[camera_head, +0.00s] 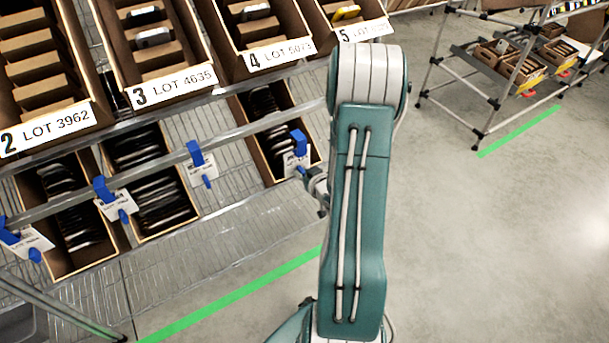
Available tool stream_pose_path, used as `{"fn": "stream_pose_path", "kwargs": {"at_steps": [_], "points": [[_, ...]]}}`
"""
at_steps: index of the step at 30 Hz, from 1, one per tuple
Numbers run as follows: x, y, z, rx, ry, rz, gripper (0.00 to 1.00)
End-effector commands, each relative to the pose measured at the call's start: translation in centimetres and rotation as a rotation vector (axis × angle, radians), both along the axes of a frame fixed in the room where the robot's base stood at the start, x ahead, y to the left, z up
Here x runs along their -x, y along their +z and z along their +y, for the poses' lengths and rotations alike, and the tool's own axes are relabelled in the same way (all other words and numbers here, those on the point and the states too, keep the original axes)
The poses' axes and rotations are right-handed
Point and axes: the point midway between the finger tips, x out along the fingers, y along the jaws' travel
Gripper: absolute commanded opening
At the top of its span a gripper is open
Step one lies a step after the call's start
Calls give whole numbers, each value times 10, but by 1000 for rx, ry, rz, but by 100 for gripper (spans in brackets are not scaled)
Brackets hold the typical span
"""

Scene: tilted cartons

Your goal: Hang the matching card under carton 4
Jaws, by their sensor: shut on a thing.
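Carton 4 (250,28) is a tilted brown carton on the upper rack, and its front label (275,54) reads "4 LOT 5073". My gripper (302,171) is below and slightly right of that label, partly hidden by my arm. It is shut on a white card (290,163) with a blue hook (298,142) on top. The hook appears a little below the rail, apart from it. The card's print is too small to read. Other white cards with blue hooks hang on the rail (147,167): a left card (32,241), a middle card (117,206) and a right card (200,170).
Carton 2 (48,128), carton 3 (168,84) and carton 5 (360,28) share the upper rack. Lower cartons (262,150) with dark items stand on a wire shelf (215,225). Another rack (500,95) stands at upper right. Grey floor (500,240) lies open at right.

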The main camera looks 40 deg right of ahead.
Motion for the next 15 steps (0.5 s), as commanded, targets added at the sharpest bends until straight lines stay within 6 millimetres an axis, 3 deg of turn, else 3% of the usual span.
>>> {"fn": "stream_pose_path", "kwargs": {"at_steps": [15], "points": [[-20,0,-5,2,1,-1,0]]}}
